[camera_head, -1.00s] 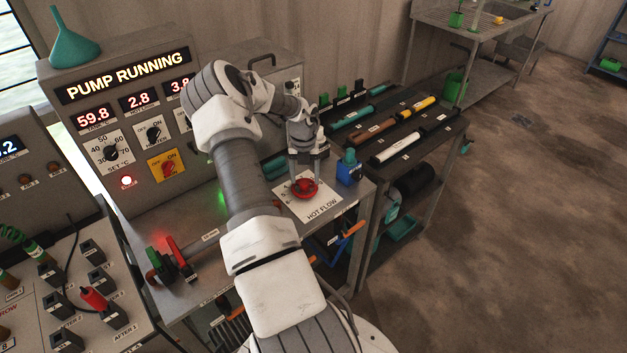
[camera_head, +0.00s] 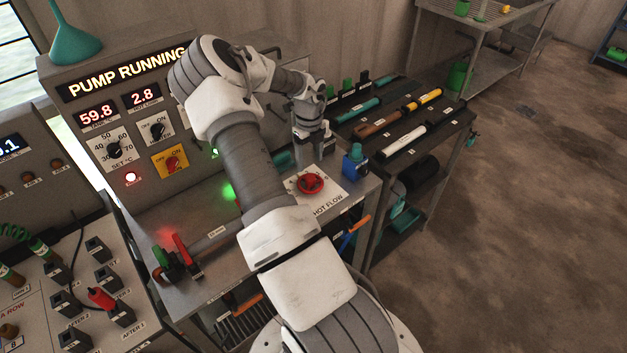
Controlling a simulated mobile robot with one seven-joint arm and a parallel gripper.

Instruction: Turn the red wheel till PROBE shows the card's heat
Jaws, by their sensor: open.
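The red wheel (camera_head: 311,183) sits on a white plate (camera_head: 327,202) marked HOT FLOW on the bench. It is in full view, with nothing on it. My gripper (camera_head: 309,158) is open, behind and above the wheel and apart from it; its fingertips are hard to make out. A partly cut-off blue-digit display (camera_head: 10,143) at the left edge seems to end in .1; its label is too small to read, so I cannot tell whether it is PROBE. I cannot make out the card.
The pump panel (camera_head: 85,84) reads PUMP RUNNING, 59.8 and 2.8; my arm hides its right part. Red and green levers (camera_head: 178,257) are at front left.

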